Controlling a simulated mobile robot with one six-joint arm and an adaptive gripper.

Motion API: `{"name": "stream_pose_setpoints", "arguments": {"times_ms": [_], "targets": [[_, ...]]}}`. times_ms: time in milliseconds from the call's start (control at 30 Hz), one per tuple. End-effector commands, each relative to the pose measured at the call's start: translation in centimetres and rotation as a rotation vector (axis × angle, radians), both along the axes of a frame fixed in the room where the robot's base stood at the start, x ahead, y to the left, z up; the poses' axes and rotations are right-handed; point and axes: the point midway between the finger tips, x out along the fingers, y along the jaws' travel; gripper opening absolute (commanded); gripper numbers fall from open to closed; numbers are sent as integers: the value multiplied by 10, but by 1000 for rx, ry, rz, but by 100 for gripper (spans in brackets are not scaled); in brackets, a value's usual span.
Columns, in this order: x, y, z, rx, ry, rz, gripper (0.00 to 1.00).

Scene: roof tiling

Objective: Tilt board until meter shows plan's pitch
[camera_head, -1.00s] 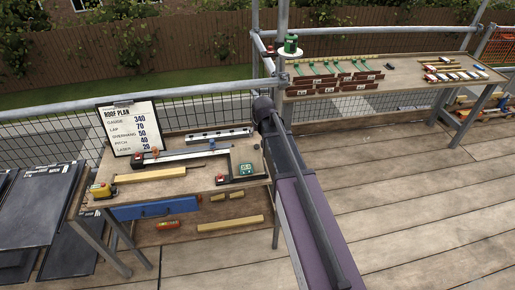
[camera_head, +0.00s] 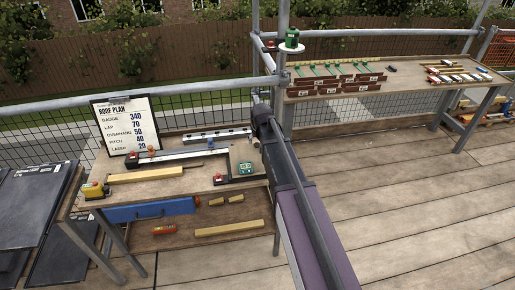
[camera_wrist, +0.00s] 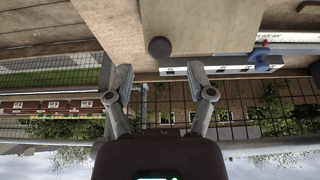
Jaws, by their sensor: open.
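The roof plan (camera_head: 127,124) leans upright at the bench's back left; it reads pitch 40. A small meter with a green-lit display (camera_head: 246,168) sits on the bench's right part, beside a dark angled frame; its digits are too small to read. I cannot tell which piece is the tilting board. In the wrist view my gripper (camera_wrist: 160,82) is open and empty, its fingers wide apart. A dark round knob (camera_wrist: 160,48) and a pale rail (camera_wrist: 225,70) with a blue part (camera_wrist: 262,60) lie just beyond the fingers. My arm hides the gripper in the head view.
The wooden bench (camera_head: 112,193) carries a long rail (camera_head: 217,136), a timber strip (camera_head: 146,175) and a yellow tool (camera_head: 94,191). Scaffold rails and mesh run behind it. Another table (camera_head: 430,82) at right holds tiles and tools.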

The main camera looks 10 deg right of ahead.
Motion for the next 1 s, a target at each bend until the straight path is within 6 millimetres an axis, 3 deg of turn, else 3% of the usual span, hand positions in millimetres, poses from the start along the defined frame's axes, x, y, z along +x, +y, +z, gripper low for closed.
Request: {"name": "stream_pose_setpoints", "arguments": {"times_ms": [100, 400, 900, 933, 1000], "targets": [[5, 0, -13, 0, 0, 0, 70], [12, 0, -30, 0, 0, 0, 70], [14, -1, -33, 0, 0, -1, 70], [14, -1, -33, 0, 0, -1, 67], [14, -1, -33, 0, 0, -1, 46]]}}
